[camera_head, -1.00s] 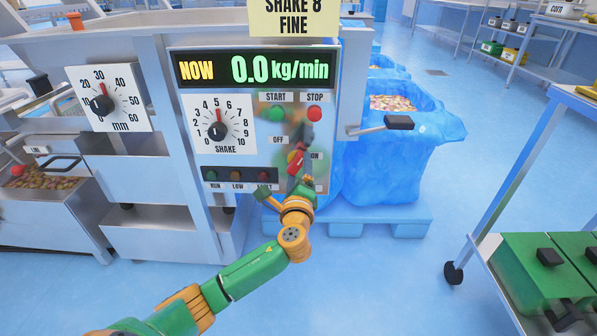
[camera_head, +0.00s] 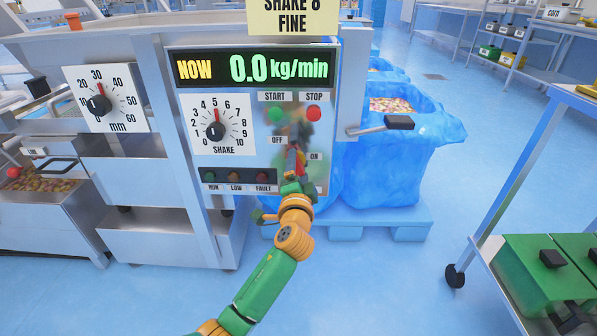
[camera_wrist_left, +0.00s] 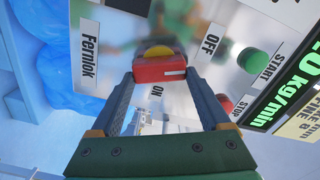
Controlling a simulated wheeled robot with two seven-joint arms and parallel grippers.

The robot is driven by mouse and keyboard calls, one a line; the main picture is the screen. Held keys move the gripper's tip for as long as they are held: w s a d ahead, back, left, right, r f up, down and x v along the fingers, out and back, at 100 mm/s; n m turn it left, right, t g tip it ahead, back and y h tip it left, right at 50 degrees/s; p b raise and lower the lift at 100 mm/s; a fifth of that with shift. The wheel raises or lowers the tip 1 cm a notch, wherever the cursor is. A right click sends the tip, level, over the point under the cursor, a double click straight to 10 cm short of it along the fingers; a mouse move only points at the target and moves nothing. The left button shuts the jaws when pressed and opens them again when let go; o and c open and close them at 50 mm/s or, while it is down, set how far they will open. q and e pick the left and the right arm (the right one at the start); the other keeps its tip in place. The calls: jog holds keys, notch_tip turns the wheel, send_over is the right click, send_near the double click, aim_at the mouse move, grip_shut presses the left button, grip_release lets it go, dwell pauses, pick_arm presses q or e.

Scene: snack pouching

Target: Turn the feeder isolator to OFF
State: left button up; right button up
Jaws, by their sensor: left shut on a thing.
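The feeder isolator is a red handle with yellow on it, on the front of the grey control panel (camera_head: 222,172). The red handle (camera_head: 299,162) sits between the OFF label (camera_head: 277,140) and the ON label (camera_head: 314,156), and looks close to upright. My left gripper (camera_head: 297,178) reaches it from below. In the left wrist view the two fingers (camera_wrist_left: 160,75) lie on either side of the red and yellow handle (camera_wrist_left: 158,68), shut on it. The arm and fingers hide part of the handle in the head view. My right gripper is not in view.
The green START button (camera_head: 276,114) and red STOP button (camera_head: 314,113) are just above. The SHAKE dial (camera_head: 215,131) is to the left. A black-ended lever (camera_head: 398,122) sticks out right, before a blue-lined bin (camera_head: 425,145). A cart with green boxes (camera_head: 540,270) stands at right.

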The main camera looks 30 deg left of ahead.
pick_arm(q)
jog(key=shift+n, duration=1.2)
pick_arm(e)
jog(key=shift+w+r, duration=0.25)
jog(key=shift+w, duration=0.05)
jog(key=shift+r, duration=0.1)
pick_arm(q)
jog(key=o, duration=1.2)
jog(key=p+v, duration=0.1)
jog(key=v, duration=0.6)
jog(key=shift+s, duration=0.1)
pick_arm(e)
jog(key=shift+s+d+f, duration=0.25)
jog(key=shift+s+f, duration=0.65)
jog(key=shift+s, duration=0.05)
